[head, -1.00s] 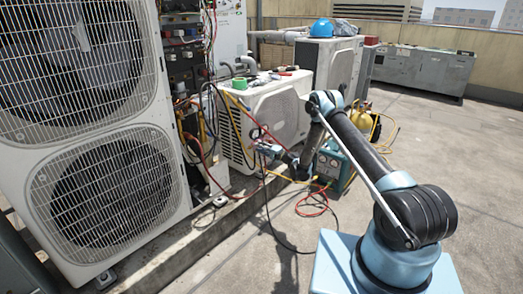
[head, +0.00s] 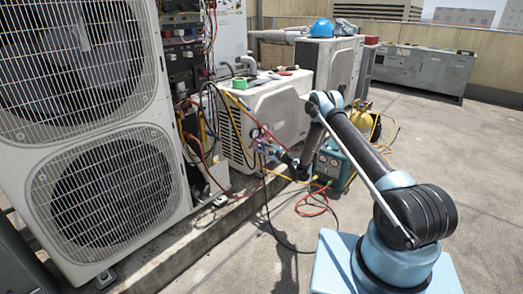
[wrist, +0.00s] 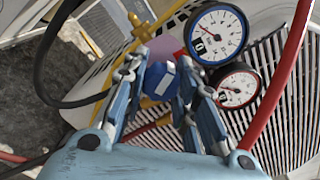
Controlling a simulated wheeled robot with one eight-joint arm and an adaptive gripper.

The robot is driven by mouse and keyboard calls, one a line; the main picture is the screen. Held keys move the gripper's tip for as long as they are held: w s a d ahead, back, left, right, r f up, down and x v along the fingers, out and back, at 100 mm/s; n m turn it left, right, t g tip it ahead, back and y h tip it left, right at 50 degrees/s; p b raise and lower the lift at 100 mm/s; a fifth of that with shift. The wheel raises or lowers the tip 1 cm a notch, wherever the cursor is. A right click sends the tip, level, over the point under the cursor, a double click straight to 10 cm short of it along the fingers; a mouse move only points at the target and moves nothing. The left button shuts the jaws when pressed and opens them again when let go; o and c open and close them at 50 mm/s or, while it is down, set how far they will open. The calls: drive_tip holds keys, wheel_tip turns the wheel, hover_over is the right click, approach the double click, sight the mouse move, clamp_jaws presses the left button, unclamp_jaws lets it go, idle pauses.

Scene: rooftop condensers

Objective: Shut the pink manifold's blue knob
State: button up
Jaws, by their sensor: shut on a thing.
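The blue knob (wrist: 160,80) sits between the two fingers of my gripper (wrist: 163,84) in the wrist view, and the fingers are closed on its sides. Part of the pink manifold (wrist: 163,48) shows just behind the knob; the rest of its body is hidden by the fingers. A blue-rimmed gauge (wrist: 217,34) and a red-rimmed gauge (wrist: 238,87) are to the right of the knob. In the head view my gripper (head: 262,146) is at the manifold in front of the white condenser, too small to make out the knob.
A red hose (wrist: 278,80) passes close on the right, and a black hose (wrist: 45,60) curves on the left. The condenser grille (wrist: 165,138) lies behind. A teal recovery machine (head: 331,166) stands beside my forearm. Open roof floor (head: 440,170) lies to the right.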

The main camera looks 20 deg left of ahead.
drive_tip(key=m, duration=0.5)
drive_tip(key=shift+s+f+m, duration=0.1)
drive_tip(key=shift+f+m, duration=0.05)
drive_tip(key=shift+m, duration=0.15)
idle(0.5)
drive_tip(key=o, duration=1.1)
drive_tip(key=v, duration=0.7)
drive_tip(key=shift+s+d, duration=0.1)
drive_tip(key=shift+d, duration=0.15)
